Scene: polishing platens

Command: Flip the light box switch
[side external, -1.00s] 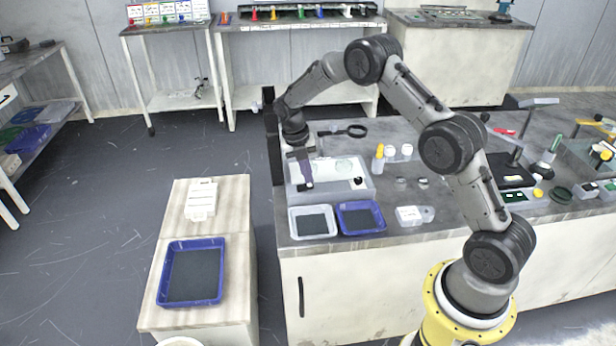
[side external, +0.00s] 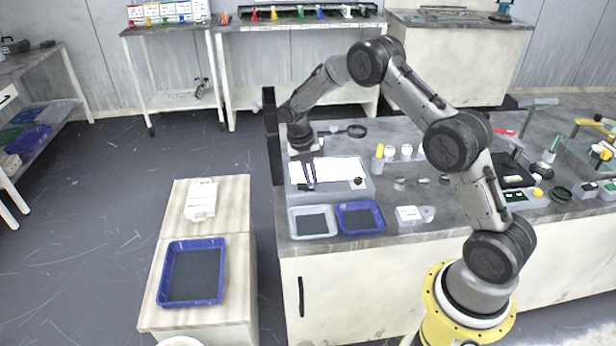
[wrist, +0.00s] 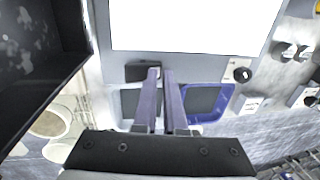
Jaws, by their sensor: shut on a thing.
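The light box (side external: 370,187) stands on the bench, and its top panel (side external: 340,170) glows bright white. The lit panel also fills the top of the wrist view (wrist: 185,25). A dark switch block (wrist: 140,70) is on the box's front edge at the left, and a round black knob (wrist: 242,75) is at the right. My gripper (side external: 309,186) points down at the front left of the box. In the wrist view, its fingers (wrist: 161,72) are nearly together at the dark switch, shut on it. The fingertips hide part of the switch.
A white tray (side external: 333,233) and a blue tray (side external: 380,226) sit just in front of the box. A dark upright panel (side external: 270,135) stands close at the left. A magnifier (side external: 356,131) lies behind, and small bottles (side external: 379,152) stand to the right.

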